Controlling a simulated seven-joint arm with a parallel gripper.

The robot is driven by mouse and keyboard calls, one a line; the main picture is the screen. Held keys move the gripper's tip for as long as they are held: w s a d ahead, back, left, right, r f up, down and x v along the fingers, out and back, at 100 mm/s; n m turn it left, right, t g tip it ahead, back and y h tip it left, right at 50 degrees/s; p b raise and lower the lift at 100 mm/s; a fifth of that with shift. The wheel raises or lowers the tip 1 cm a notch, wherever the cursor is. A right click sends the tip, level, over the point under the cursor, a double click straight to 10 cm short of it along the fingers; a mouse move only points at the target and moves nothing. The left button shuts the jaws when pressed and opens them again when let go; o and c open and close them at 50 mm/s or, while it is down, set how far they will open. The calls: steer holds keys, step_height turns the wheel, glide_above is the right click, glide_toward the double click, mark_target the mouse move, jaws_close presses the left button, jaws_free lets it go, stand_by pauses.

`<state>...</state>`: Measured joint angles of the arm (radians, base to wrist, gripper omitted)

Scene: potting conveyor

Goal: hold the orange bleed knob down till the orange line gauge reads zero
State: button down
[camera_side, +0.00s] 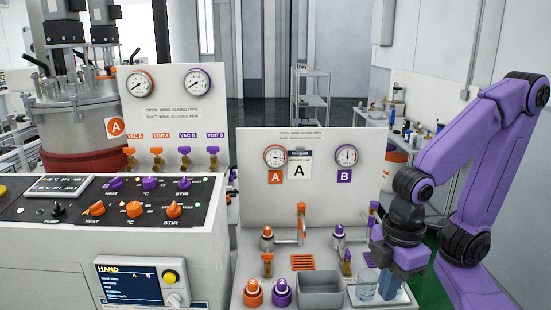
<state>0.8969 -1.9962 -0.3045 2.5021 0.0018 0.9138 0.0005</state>
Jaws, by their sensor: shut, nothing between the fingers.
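The orange line gauge (275,155) is on the upright panel above an orange A tag (275,177). Its needle is off to one side, but the value is too small to read. A round orange knob (253,293) stands at the front left of the bench, beside a purple knob (282,293). Another orange-topped fitting (267,235) stands behind it. I cannot tell from labels which orange one is the bleed knob. My gripper (392,280) is shut and empty at the bench's right end, pointing down near a clear beaker (366,285), well right of the orange knobs.
A grey open bin (320,291) lies between the knobs and the beaker. Orange and purple upright valves (301,222) and an orange grille (303,262) stand behind. A purple line gauge (346,155) is on the same panel. A control console (110,235) fills the left.

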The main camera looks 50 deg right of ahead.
steer(key=w+d+r+m+t, duration=0.2)
steer(key=w+d+t, duration=0.15)
steer(key=w, duration=1.15)
steer(key=w+d+r+m+t, duration=0.25)
steer(key=w+t, duration=0.25)
steer(key=w, duration=1)
glide_above(303, 206)
steer(key=f, duration=0.2)
steer(key=shift+d+r+t+h, duration=0.15)
steer(key=shift+t+h, duration=0.1)
steer(key=shift+h, duration=0.15)
steer(key=shift+f, duration=0.25)
steer(key=shift+f, duration=4.2)
steer(key=shift+f, duration=0.2)
